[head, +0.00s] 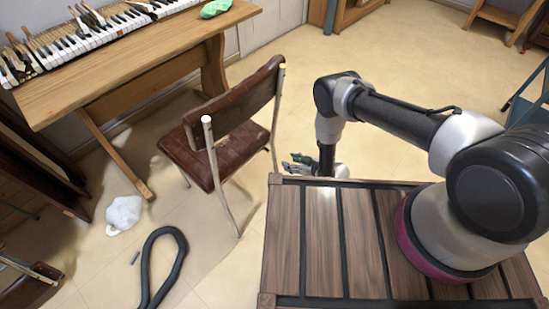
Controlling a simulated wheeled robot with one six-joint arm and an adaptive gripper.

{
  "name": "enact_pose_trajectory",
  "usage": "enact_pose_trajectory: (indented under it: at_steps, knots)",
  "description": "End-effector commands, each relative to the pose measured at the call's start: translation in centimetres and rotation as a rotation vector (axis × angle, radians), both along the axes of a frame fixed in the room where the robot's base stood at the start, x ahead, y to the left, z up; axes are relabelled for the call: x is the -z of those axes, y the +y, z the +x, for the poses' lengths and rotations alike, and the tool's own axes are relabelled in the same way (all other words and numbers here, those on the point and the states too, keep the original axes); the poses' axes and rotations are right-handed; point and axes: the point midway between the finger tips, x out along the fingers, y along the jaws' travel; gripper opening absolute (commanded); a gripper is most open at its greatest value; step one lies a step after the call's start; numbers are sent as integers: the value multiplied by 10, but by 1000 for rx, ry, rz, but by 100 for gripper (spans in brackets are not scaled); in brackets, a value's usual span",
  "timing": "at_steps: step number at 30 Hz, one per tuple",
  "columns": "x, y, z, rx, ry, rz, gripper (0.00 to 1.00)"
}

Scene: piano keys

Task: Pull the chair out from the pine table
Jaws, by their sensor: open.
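The pine table (140,68) stands at the upper left, with its long top running up to the right and a slanted wooden brace below. The chair (218,150) has a brown seat and backrest on pale metal legs. It stands at the table's near right side, its seat close to the table and its backrest toward my arm. My gripper (290,164) is low, right of the chair and beyond the edge of my slatted deck. It is open and looks empty. It appears apart from the chair. Its fingers are small and partly hidden by the arm.
Piano keys (75,40) and a green cloth (215,8) lie on the table. A white bundle (123,214) and a black hose (160,262) lie on the floor at lower left. Dark panels (35,160) stand at left.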

Motion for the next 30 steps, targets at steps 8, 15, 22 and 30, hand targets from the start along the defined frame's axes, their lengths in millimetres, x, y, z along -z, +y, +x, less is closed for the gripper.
enact_pose_trajectory:
  at_steps: [8,15,22,30]
  knots:
    - [32,48,35,-2,-2,-1,46]
    - [52,75,56,-1,0,0,46]
    - [55,81,61,0,1,-2,46]
    - [55,81,61,0,1,-2,28]
